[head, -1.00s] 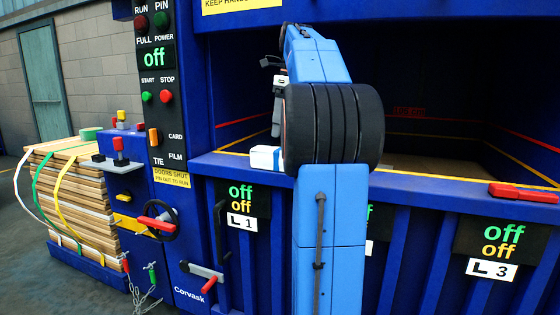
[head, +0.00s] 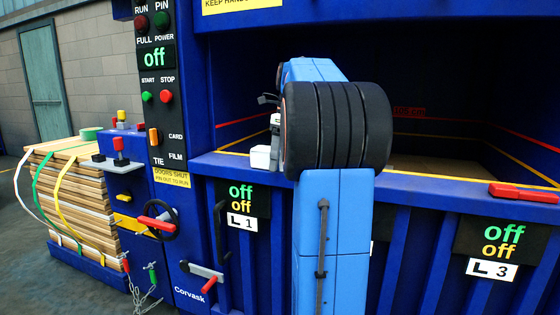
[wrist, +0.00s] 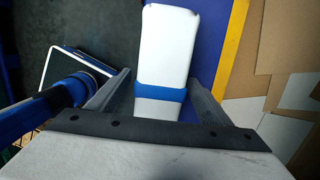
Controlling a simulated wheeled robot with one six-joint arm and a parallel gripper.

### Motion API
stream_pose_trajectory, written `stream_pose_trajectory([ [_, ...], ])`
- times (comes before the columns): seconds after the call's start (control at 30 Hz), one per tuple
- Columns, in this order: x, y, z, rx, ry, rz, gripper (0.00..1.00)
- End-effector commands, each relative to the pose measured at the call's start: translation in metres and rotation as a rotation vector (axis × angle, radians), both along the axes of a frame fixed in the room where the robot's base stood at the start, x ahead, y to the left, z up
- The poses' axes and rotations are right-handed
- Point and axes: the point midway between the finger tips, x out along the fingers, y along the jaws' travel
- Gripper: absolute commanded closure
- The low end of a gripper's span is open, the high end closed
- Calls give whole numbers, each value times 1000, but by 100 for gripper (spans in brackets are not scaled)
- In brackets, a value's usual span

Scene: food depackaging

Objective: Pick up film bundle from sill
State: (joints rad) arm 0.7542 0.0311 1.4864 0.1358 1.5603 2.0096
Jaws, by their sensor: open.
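The film bundle (wrist: 166,50) is a white block with a blue band around it. In the wrist view it lies on the blue sill (wrist: 208,55), between the two fingers of my gripper (wrist: 165,90). The fingers are open, with a gap beside the bundle on each side. In the head view the white bundle (head: 260,157) sits at the left part of the sill (head: 440,189). My arm hides much of the gripper there, and the fingertips cannot be made out.
Flat cardboard pieces (wrist: 290,60) lie inside the chamber beyond the sill's yellow edge line. A red handle (head: 524,193) sits on the sill at right. The control panel (head: 160,90) stands left of the opening.

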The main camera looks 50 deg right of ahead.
Motion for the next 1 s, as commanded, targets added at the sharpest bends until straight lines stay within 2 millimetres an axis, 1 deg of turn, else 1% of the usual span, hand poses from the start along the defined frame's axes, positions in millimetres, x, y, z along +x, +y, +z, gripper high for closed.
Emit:
stream_pose_trajectory([
  [0.23, 0, 0, -2, 0, 0, 0, 27],
  [0.27, 0, 0, -2, 0, 0, 0, 32],
  [0.3, 0, 0, -2, 0, 0, 0, 42],
  [0.37, 0, 0, -1, 0, 0, 0, 56],
  [0.4, 0, 0, -1, 0, 0, 0, 66],
  [0.43, 0, 0, -1, 0, 0, 0, 73],
  [0.47, 0, 0, -1, 0, 0, 0, 74],
  [0.67, 0, 0, -1, 0, 0, 0, 74],
  [0.77, 0, 0, 2, -1, -1, 0, 74],
  [0.87, 0, 0, 11, -1, -1, 0, 74],
  [1.0, 1, 0, 36, -2, -3, 0, 74],
])
